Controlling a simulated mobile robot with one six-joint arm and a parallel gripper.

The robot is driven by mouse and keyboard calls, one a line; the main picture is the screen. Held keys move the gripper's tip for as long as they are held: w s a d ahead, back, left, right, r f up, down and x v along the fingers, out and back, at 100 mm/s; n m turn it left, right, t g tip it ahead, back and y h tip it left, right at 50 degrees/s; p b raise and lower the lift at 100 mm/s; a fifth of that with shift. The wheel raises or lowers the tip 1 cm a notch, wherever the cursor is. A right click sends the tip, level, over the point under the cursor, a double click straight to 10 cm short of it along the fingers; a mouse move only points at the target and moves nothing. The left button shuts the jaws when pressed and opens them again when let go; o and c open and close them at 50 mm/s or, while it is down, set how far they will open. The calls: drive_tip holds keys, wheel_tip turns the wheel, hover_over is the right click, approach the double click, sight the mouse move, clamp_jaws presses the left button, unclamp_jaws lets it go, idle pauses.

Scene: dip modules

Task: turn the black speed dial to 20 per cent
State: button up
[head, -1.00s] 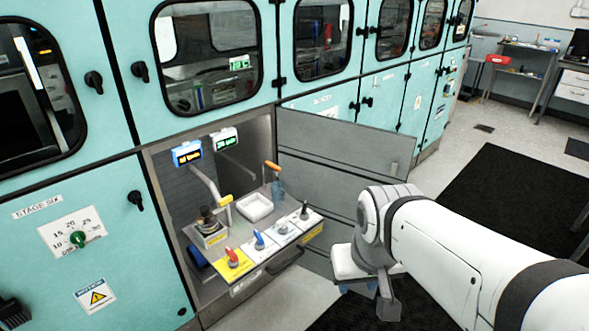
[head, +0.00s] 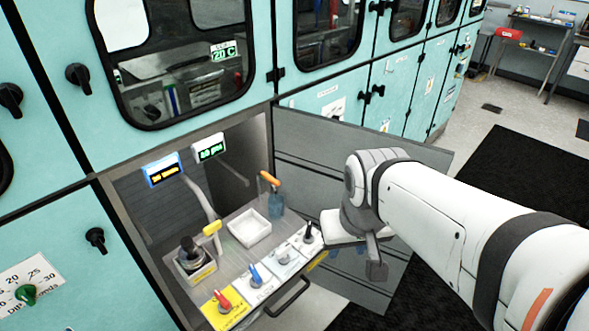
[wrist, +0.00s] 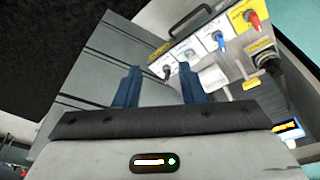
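The black speed dial (head: 308,236) is the rightmost knob in a row on the pull-out panel (head: 262,279), on a white plate. Its pointer setting is too small to read. In the wrist view the black dial (wrist: 167,70) shows beyond and between my two blue fingers. My gripper (wrist: 158,76) is open and empty, with its fingers apart. It does not visibly grip the dial. In the head view my white wrist is just right of the dial, and the fingers are mostly hidden.
Grey, blue (head: 255,276) and red (head: 223,301) knobs sit in line left of the dial. A white tray (head: 249,228), an orange-handled lever (head: 269,179) and a yellow-handled lever (head: 212,228) are behind. Two lit displays (head: 163,170) hang above. An open grey door (head: 350,150) stands behind my arm.

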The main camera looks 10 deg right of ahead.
drive_tip(key=shift+o, duration=1.4)
drive_tip(key=shift+w+a+f, duration=0.1)
drive_tip(key=shift+w+f, duration=0.05)
drive_tip(key=shift+w, duration=0.2)
drive_tip(key=o, duration=0.5)
drive_tip(key=w+f+m+b, duration=0.1)
drive_tip(key=w+m, duration=0.1)
drive_tip(key=w, duration=0.1)
drive_tip(key=w+f+m+y+b, duration=0.1)
drive_tip(key=w+f+m, duration=0.1)
drive_tip(key=w+m, duration=0.1)
drive_tip(key=w+f+m+b, duration=0.2)
drive_tip(key=w, duration=0.2)
drive_tip(key=shift+a+m+g+y, duration=0.3)
drive_tip(key=shift+a+g, duration=0.05)
drive_tip(key=shift+g, duration=0.05)
drive_tip(key=m+y+b, duration=0.3)
drive_tip(key=m+b, duration=0.2)
drive_tip(key=m, duration=0.9)
approach(310, 228)
drive_tip(key=f, duration=0.1)
drive_tip(key=b+x, duration=0.1)
drive_tip(key=x, duration=0.6)
drive_tip(key=shift+w+a+f, duration=0.1)
drive_tip(key=shift+w+a, duration=0.1)
drive_tip(key=shift+a, duration=0.1)
drive_tip(key=shift+a+f, duration=0.15)
drive_tip(key=shift+f, duration=0.25)
drive_tip(key=c, duration=1)
